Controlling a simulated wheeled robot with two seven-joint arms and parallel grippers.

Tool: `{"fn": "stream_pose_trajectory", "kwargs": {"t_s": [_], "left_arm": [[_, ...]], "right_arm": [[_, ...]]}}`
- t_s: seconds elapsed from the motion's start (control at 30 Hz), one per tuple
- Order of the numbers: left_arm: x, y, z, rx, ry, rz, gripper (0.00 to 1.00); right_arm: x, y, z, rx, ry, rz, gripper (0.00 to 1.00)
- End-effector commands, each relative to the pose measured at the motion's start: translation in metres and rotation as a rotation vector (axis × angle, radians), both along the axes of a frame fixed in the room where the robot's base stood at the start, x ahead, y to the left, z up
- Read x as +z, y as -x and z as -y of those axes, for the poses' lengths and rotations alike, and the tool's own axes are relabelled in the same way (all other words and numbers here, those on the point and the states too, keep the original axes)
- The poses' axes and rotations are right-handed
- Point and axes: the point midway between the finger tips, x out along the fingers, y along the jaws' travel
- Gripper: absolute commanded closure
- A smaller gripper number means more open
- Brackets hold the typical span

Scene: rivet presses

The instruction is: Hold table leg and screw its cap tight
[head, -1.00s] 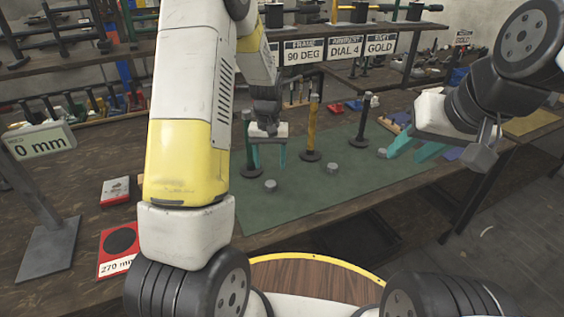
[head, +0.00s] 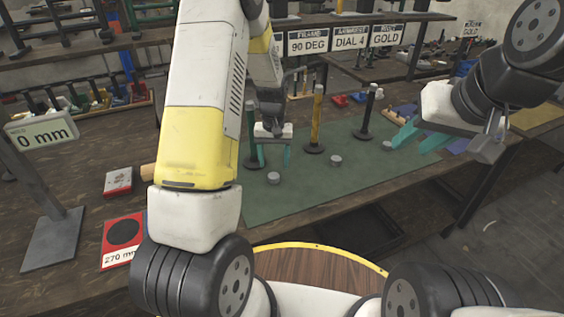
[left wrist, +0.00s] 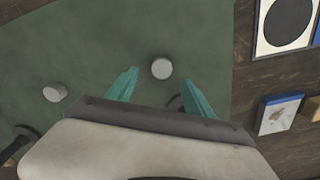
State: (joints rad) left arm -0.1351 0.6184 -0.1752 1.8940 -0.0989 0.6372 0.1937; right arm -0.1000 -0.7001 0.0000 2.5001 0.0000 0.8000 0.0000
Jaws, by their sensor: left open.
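Three table legs stand upright on round bases on the green mat (head: 300,198): a dark green leg (head: 250,125), a yellow leg (head: 317,112) and a black leg (head: 369,112). Three grey caps lie on the mat in front: a near cap (head: 273,178), a middle cap (head: 335,160) and a far cap (head: 387,146). My left gripper (head: 274,156) is open, pointing down above the mat behind the near cap. In the left wrist view a cap (left wrist: 162,68) shows just beyond the gap between the fingertips. My right gripper (head: 407,148) is open and empty, near the far cap.
A 0 mm display (head: 42,134) on a stand is at the left. A red 270 mm card (head: 123,240) and a small red-and-white box (head: 118,181) lie on the wooden table. Signs (head: 347,40) hang along the shelf behind. The mat's front is clear.

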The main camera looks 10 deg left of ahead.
Motion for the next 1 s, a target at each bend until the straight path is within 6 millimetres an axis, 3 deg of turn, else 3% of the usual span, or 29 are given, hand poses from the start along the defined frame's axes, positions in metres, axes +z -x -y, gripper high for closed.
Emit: {"fn": "stream_pose_trajectory", "kwargs": {"t_s": [0.4,0.8,1.0], "left_arm": [[-0.049,0.003,-0.003,0.0,0.0,-0.002,0.39],[-0.052,0.002,-0.003,0.0,0.0,0.0,0.39],[-0.052,0.002,-0.003,0.0,0.0,0.0,0.76]], "right_arm": [[0.0,0.0,0.0,0.0,0.0,0.0,0.64],[0.0,0.0,0.0,0.0,0.0,0.0,0.64],[0.0,0.0,0.0,0.0,0.0,0.0,0.64]]}}
